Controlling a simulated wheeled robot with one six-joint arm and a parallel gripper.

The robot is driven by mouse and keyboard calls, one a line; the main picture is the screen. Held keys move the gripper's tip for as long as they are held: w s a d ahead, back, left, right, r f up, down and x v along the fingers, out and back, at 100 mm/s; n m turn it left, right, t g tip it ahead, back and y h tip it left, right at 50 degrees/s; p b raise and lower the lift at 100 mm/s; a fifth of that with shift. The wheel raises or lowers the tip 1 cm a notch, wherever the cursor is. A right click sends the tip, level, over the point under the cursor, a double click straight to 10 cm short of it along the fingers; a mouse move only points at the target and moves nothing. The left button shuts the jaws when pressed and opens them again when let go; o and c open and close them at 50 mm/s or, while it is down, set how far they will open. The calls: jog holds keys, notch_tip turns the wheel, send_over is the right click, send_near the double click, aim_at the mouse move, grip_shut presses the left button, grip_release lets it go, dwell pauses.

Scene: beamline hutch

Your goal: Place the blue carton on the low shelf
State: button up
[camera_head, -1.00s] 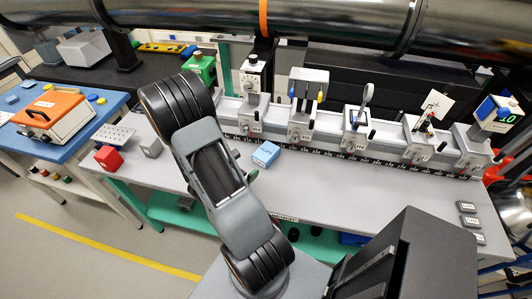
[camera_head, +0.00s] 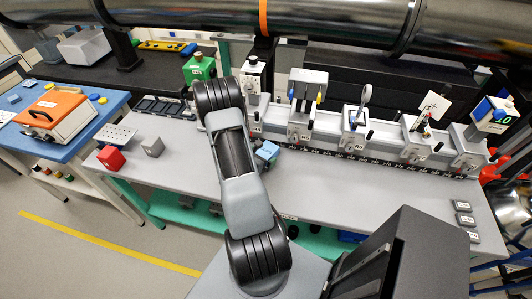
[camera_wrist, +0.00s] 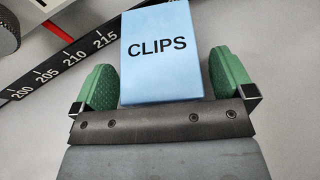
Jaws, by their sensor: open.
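The blue carton (camera_head: 267,151) lies on the grey bench top, in front of the rail with the ruler strip. In the wrist view the carton (camera_wrist: 158,50) shows its light blue face marked "CLIPS". My gripper (camera_wrist: 161,85) is open, with one green finger on each side of the carton. A gap shows between the carton and the finger on each side. In the head view my arm hides most of the gripper. The low shelf (camera_head: 172,209) is the green surface under the bench, partly hidden by the bench top and my arm.
Several instruments stand on the rail (camera_head: 350,155) behind the carton. The bench's middle right is clear. A large pipe (camera_head: 340,22) crosses above.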

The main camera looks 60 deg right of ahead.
jog(key=shift+d+f, duration=0.25)
jog(key=shift+d, duration=0.25)
jog(key=shift+c, duration=0.3)
jog(key=c, duration=1)
jog(key=shift+r, duration=0.1)
